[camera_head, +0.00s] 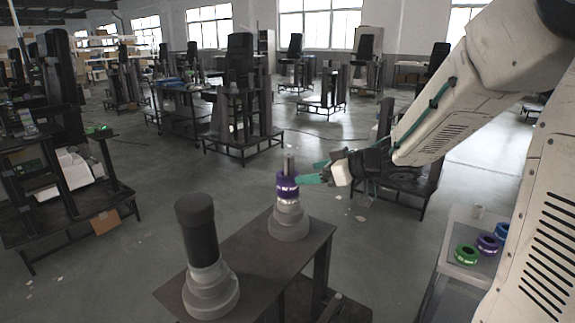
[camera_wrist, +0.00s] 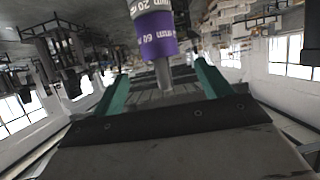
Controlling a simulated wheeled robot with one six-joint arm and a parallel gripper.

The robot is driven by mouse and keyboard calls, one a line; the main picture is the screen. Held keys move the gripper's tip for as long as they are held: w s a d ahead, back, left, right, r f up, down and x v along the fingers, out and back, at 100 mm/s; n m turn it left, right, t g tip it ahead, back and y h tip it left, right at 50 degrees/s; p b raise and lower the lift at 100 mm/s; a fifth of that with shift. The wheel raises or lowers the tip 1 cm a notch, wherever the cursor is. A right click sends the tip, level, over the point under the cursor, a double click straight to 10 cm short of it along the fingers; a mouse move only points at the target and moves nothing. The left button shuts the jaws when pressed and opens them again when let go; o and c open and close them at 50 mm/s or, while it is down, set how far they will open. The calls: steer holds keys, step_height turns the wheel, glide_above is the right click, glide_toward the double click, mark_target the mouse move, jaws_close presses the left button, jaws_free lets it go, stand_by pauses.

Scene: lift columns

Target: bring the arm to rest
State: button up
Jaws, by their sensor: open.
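My gripper (camera_head: 312,173) is open at the end of my arm, close to the right side of the nearer table's back column. Its teal fingers also show in the wrist view (camera_wrist: 161,72), apart, with nothing held. The back column (camera_head: 289,164) stands upright with a purple ring (camera_head: 287,187) around it and a pale band or ring below that. In the wrist view, which looks inverted, the purple ring (camera_wrist: 158,43) appears just beyond the fingers, with the thin grey post toward them. I cannot tell whether a finger touches the column.
A second column (camera_head: 197,230) with a dark upper part stands at the front of the dark table (camera_head: 262,258). A pale tray (camera_head: 452,272) at right holds a green ring (camera_head: 466,254) and a purple ring (camera_head: 488,244). Other workstations stand behind, with open floor between.

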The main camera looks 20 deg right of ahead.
steer(key=w+d+f+m+h, duration=0.1)
steer(key=d+f+m+h, duration=0.2)
steer(key=d+h, duration=0.5)
steer(key=s+d+m+g+h, duration=0.3)
steer(key=s+d+m+h, duration=0.15)
steer(key=s+d, duration=0.3)
steer(key=s+a+r+g+y, duration=0.1)
steer(key=s+a+g, duration=0.1)
steer(key=s+a, duration=0.3)
steer(key=s+a+r+g+y, duration=0.1)
steer(key=s+a, duration=0.5)
steer(key=s, duration=0.6)
steer(key=s+a+r+g+y, duration=0.1)
steer(key=s+a+g+y, duration=0.1)
steer(key=s+a, duration=0.4)
steer(key=shift+s+r+g, duration=0.2)
steer(key=shift+s+g, duration=0.3)
steer(key=shift+s, duration=1.1)
steer(key=shift+m, duration=0.25)
